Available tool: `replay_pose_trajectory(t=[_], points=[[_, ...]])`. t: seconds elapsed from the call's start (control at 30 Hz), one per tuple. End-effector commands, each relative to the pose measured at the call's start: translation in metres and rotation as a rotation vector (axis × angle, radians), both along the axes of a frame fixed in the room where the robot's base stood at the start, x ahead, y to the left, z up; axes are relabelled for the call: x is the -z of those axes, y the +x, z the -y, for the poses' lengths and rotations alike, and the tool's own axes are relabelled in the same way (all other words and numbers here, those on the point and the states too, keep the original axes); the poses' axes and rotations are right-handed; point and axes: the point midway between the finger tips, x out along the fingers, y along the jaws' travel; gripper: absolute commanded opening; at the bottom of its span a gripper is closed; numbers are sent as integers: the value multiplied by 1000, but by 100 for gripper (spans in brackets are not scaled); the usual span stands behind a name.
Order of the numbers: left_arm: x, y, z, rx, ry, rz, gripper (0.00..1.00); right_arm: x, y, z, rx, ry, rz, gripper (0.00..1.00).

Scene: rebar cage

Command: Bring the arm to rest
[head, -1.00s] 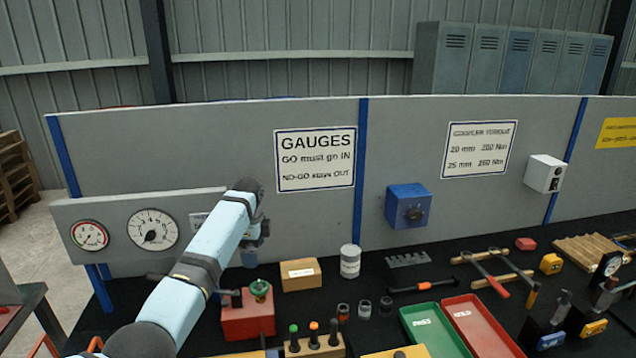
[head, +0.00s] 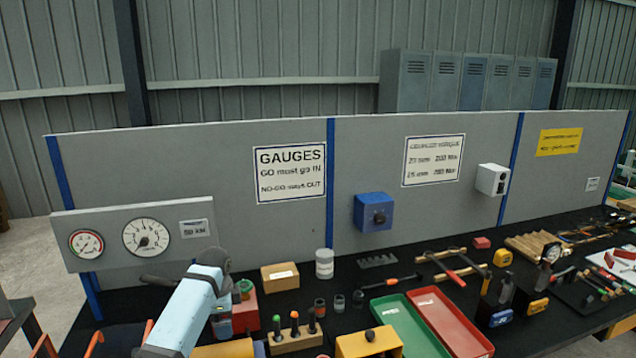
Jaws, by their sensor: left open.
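My left arm (head: 190,312), light blue with dark joints, rises from the bottom edge left of centre in the head view. It bends at a dark joint and its far part points down. My left gripper (head: 222,328) is at the lower end, mostly hidden behind the arm, by the near left part of the bench. It is open, and I see nothing held in it. My right gripper is not in view.
A red block with a green knob (head: 244,312) stands close right of the arm. A gauge holder (head: 296,342), a yellow block (head: 368,344), a green tray (head: 408,330) and a red tray (head: 450,322) lie further right. A gauge panel (head: 130,240) stands behind.

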Motion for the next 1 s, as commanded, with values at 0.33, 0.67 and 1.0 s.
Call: replay_pose_trajectory(t=[0.33, 0.67, 1.0], points=[[88, -134, -5, -330, -39, 67, 86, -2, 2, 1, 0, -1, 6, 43], [105, -300, -16, -706, -104, 143, 86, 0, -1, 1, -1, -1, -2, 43], [70, -413, -26, -972, -167, 192, 86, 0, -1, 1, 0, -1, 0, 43]])
